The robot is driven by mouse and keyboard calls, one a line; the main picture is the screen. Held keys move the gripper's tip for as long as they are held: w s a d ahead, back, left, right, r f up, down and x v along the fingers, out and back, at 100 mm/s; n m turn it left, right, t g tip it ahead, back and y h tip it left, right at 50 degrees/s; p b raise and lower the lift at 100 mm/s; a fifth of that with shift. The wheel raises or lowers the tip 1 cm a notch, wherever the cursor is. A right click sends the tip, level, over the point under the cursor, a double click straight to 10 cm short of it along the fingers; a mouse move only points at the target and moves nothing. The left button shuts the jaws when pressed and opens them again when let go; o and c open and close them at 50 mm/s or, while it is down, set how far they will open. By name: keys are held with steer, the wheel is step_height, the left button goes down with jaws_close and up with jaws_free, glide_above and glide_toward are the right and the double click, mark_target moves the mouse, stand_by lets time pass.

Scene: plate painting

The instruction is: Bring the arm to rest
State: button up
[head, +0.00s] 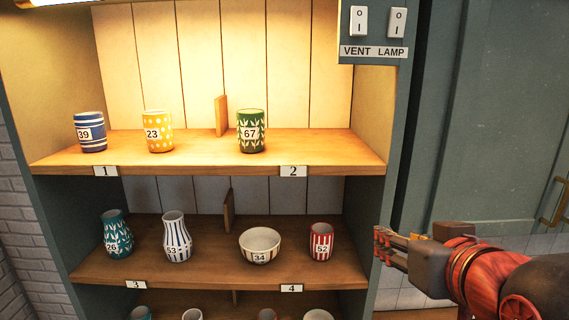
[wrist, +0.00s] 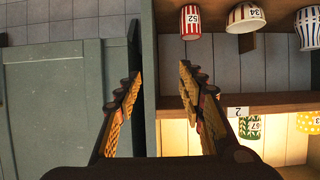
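My arm reaches in from the lower right in the head view. My gripper (head: 384,246) is level with the lower shelf board, in front of the cabinet's right side edge and right of the red striped cup 52 (head: 321,241). The wrist view, which is turned over, shows my gripper (wrist: 160,82) with its two fingers spread apart and nothing between them. The cabinet's side edge lies behind the gap. The cup 52 (wrist: 196,22) stands apart from the fingers.
The upper shelf (head: 215,154) holds cups 39 (head: 92,132), 23 (head: 159,131) and 67 (head: 250,131). The lower shelf (head: 200,282) also holds vases 26 (head: 118,238) and 53 (head: 177,237) and bowl 34 (head: 259,246). VENT and LAMP switches (head: 377,22) are at upper right.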

steer(key=s+f+g+b, duration=0.2)
steer(key=s+f+b, duration=0.2)
steer(key=f, duration=0.9)
steer(key=s+f+g+b, duration=0.2)
steer(key=f+b, duration=0.3)
steer(key=f, duration=0.9)
steer(key=s+f+g+b, duration=0.3)
steer(key=s+f+b, duration=0.2)
steer(key=f, duration=0.8)
steer(key=shift+s+f, duration=0.3)
steer(key=shift+f, duration=0.1)
steer(key=shift+c, duration=0.5)
